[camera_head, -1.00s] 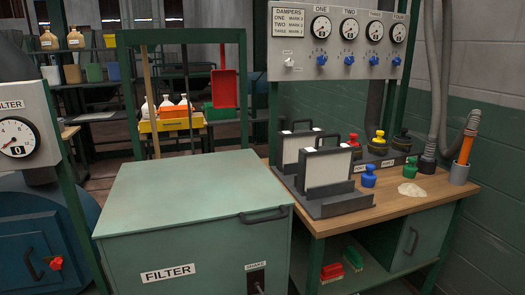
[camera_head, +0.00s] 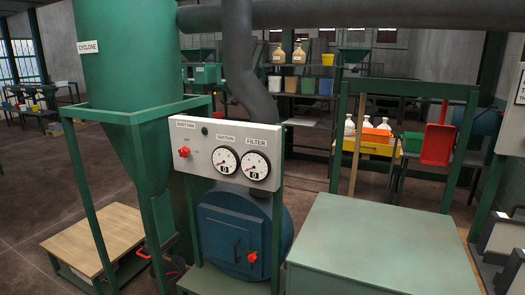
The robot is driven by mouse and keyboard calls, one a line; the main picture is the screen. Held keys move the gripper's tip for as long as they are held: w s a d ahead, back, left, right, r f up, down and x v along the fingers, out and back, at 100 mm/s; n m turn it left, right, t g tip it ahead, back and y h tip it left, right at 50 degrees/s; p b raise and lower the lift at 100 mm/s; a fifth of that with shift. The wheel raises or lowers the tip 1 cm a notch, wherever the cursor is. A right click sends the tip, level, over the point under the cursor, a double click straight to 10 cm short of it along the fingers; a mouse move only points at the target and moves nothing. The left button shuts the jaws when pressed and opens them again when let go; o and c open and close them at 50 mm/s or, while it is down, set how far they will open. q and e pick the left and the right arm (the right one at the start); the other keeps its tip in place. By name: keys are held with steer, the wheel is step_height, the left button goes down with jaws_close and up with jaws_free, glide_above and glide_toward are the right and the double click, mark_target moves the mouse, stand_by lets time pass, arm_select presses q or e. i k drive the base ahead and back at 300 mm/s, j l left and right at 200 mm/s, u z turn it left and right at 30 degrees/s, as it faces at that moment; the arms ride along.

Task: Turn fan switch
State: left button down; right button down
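A pale control panel (camera_head: 226,151) stands left of centre on a green frame. On its left side is a red knob (camera_head: 184,152) under a label that seems to read "DUST FAN", with small marks around it too small to read. A small dark round light or button (camera_head: 204,130) sits above and right of the knob. To the right are two round dials, the suction dial (camera_head: 225,160) and the filter dial (camera_head: 256,165). Neither of my grippers shows in this view, and nothing touches the knob.
Behind and below the panel is a blue round fan housing (camera_head: 232,236) with a red knob on it. The green cyclone (camera_head: 127,75) stands left, with a low wooden table (camera_head: 92,238) beside it. A green filter box (camera_head: 375,245) is at front right. Open floor lies at left.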

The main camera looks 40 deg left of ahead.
mark_target(184, 152)
steer(key=u, duration=1.6)
